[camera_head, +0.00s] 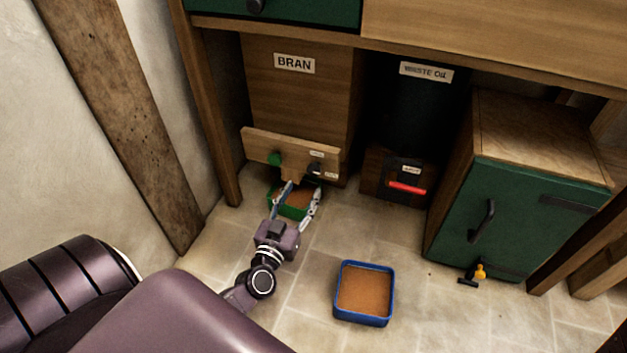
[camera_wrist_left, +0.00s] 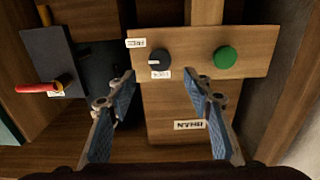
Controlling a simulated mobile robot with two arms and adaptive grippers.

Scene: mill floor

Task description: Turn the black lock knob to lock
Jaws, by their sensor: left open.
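The black lock knob (camera_wrist_left: 160,61) sits on a wooden panel (camera_wrist_left: 255,45) beside a larger green knob (camera_wrist_left: 225,57). It shows small in the head view (camera_head: 314,169). A white mark is on the knob's left side in the wrist view. White labels, FREE (camera_wrist_left: 136,43) and LOCK (camera_wrist_left: 160,75), sit by the black knob; the wrist view shows them upside down. My left gripper (camera_head: 303,189) is open and empty in front of the panel; in the wrist view its fingers (camera_wrist_left: 160,88) spread on either side of the knob, apparently short of it. My right gripper is out of view.
A green tray (camera_head: 292,208) of brown material is on the floor below the panel, partly behind my gripper. A blue tray (camera_head: 364,321) stands nearer. A red-handled box (camera_head: 386,178) is right of the bran bin (camera_head: 300,95); a green-doored cabinet (camera_head: 520,220) stands further right.

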